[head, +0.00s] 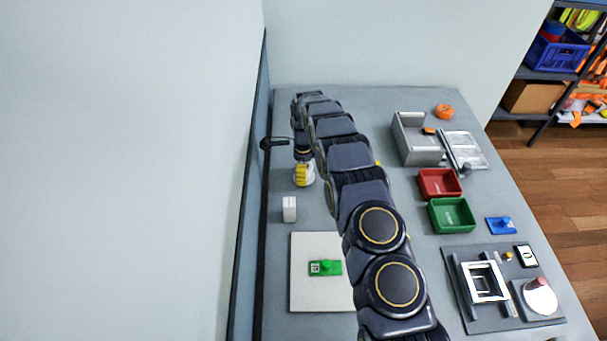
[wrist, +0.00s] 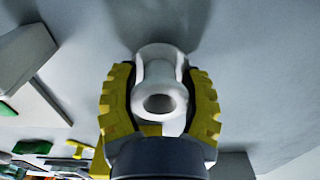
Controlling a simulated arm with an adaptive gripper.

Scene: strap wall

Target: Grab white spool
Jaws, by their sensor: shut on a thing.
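The white spool (wrist: 160,70) sits between the two yellow fingers of my gripper (wrist: 160,95) in the wrist view. Its open round end faces the camera, and a finger closes on each side of it. In the head view my gripper (head: 304,176) is at the far left part of the table, close to the wall. Only a little white of the spool (head: 310,180) shows there beside the yellow fingers. Whether the spool touches the table is not clear.
A white block (head: 289,209) stands near my gripper. A white board (head: 300,285) with a green piece (head: 325,268) lies nearer. Red (head: 440,183) and green (head: 452,215) bins and a grey box (head: 418,140) stand right. A dark hook (head: 274,143) juts from the wall.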

